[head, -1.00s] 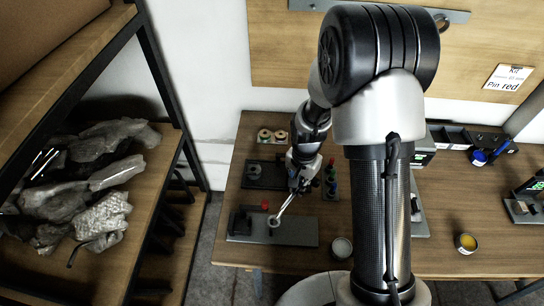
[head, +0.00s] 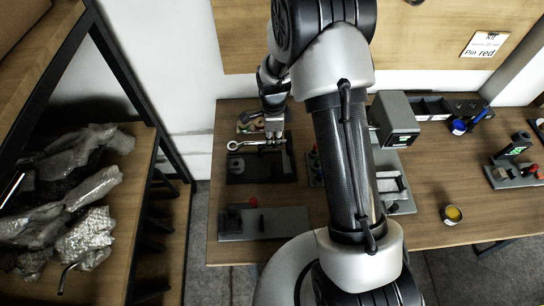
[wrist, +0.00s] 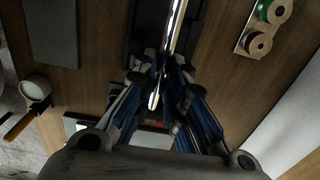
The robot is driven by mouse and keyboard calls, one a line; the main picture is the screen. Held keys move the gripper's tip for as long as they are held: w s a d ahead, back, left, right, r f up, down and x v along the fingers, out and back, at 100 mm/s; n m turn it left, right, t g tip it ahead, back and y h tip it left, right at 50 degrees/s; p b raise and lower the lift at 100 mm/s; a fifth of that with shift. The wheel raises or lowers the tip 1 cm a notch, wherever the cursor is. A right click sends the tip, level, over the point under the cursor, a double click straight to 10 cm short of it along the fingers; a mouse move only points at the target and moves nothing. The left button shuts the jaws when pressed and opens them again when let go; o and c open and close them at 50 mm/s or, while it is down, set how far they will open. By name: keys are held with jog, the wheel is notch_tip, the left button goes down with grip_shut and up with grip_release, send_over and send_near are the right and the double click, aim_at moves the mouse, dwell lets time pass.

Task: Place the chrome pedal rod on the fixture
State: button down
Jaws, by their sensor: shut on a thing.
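The chrome pedal rod (head: 254,143) lies roughly level in my gripper (head: 273,132) in the head view, its ring end pointing left. In the wrist view the bright rod (wrist: 174,40) runs up from between the blue-padded fingers (wrist: 164,98), which are shut on it. The rod is over or just behind a dark tray-like fixture (head: 262,172) on the bench. I cannot tell whether it touches this. A grey plate (head: 288,222) with a dark block (head: 232,220) and a red knob (head: 253,202) sits nearer the bench front. I cannot tell which one is the named fixture.
Spools (wrist: 259,43) lie on a small board at the back. A grey box-shaped device (head: 398,119) stands right of my arm, with a yellow-topped tin (head: 452,215) farther right. A shelf with wrapped parts (head: 75,190) stands left. Bare bench (head: 440,180) lies to the right.

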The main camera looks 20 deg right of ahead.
notch_tip(320, 180, down, 10)
jog(key=shift+f+b, duration=0.1)
jog(key=shift+b, duration=0.6)
jog(key=shift+f, duration=0.2)
jog(key=c, duration=1.9)
grip_release()
jog(key=shift+r, duration=0.15)
